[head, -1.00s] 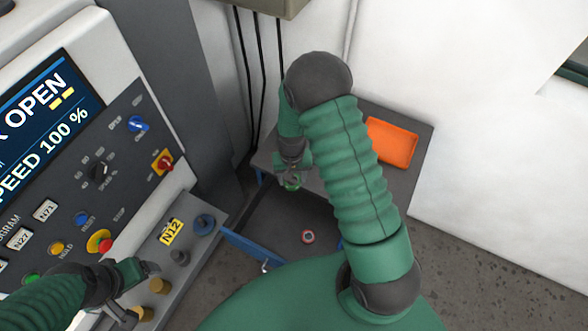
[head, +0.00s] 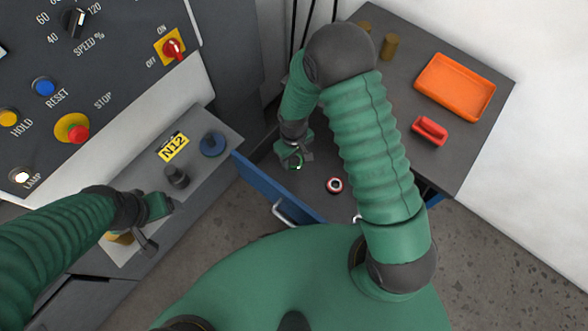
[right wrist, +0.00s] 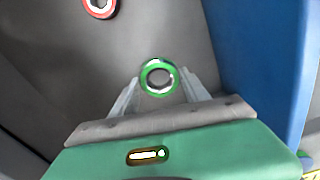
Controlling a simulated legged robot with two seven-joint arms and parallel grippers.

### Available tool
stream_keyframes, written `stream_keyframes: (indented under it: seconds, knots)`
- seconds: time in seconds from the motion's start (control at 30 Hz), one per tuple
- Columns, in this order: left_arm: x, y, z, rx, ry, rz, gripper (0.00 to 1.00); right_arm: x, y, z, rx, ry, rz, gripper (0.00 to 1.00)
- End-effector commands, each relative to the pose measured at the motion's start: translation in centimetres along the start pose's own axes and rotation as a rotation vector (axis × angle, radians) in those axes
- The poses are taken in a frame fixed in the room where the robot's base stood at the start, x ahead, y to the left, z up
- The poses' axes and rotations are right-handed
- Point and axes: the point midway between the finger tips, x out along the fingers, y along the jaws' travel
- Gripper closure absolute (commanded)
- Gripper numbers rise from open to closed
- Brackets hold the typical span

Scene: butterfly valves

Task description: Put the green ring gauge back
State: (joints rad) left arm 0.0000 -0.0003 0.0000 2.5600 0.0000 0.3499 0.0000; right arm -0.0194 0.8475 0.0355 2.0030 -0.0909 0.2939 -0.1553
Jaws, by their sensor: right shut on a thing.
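The green ring gauge (right wrist: 159,77) is held between the two fingers of my right gripper (right wrist: 160,92) in the right wrist view. In the head view my right gripper (head: 297,162) is over the open drawer, and a bit of green ring shows at its tip. A red ring gauge (head: 334,185) lies on the drawer floor, to the right of the gripper; it also shows in the right wrist view (right wrist: 100,5). My left gripper (head: 150,222) is over the grey ledge beside the control panel; its finger gap is not clear.
The blue drawer front (head: 275,188) with its pale handle stands close to my right gripper. An orange tray (head: 455,87), a red object (head: 430,130) and brass cylinders (head: 389,47) are on the bench top. A plate marked N12 (head: 173,146) and a blue round part (head: 213,144) are on the ledge.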

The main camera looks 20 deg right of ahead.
Motion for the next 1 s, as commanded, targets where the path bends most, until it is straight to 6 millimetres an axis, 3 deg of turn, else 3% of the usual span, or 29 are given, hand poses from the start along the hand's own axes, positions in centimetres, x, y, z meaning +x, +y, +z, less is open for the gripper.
stream_keyframes:
  seconds: [0.33, 0.7, 0.73, 0.87, 1.0]
  knots:
    - [-0.1, 0.0, 0.0, 0.000, 0.000, 0.000, 0.21, 5.9, 0.0, 0.0, 0.002, -0.001, 0.000, 1.00]
    - [0.2, 0.0, 0.1, 0.000, 0.000, 0.000, 0.21, 6.7, 0.0, 0.0, 0.003, 0.001, 0.000, 1.00]
    - [0.1, 0.0, 0.0, 0.000, 0.000, 0.000, 0.21, 6.6, 0.0, 0.0, 0.003, 0.001, 0.000, 0.43]
    - [0.1, 0.0, 0.0, 0.000, 0.000, 0.000, 0.21, 6.5, 0.1, 0.0, 0.003, 0.001, 0.000, 0.26]
    - [0.1, 0.0, 0.0, 0.000, 0.000, 0.000, 0.21, 6.5, 0.1, 0.0, 0.003, 0.001, 0.000, 0.25]
